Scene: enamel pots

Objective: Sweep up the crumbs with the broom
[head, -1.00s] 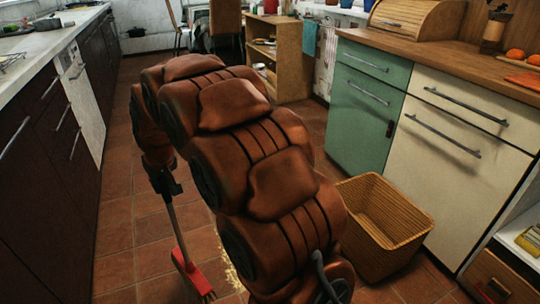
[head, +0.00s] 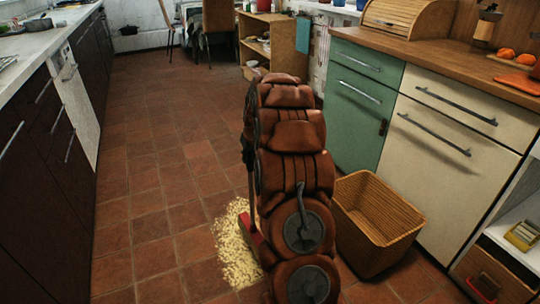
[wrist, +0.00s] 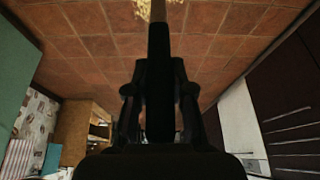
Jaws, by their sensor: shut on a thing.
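The pale yellow crumbs (head: 232,252) lie in a patch on the tiled floor, left of my arm in the head view. They also show at the top edge of the wrist view (wrist: 145,9). The broom's red head (head: 258,246) is low at the right side of the patch, partly hidden by my arm; whether it touches the floor cannot be told. My gripper (wrist: 159,92) is shut on the broom's handle (wrist: 158,42), which runs away from the jaws toward the crumbs. In the head view my arm mostly hides the gripper and handle.
A wicker basket (head: 378,226) stands right of my arm, before the green cabinet (head: 362,105) and cream cabinet (head: 455,130). Dark cabinets (head: 45,190) line the left. The tiled floor (head: 150,185) between is clear. A wooden shelf (head: 285,45) and chair stand at the back.

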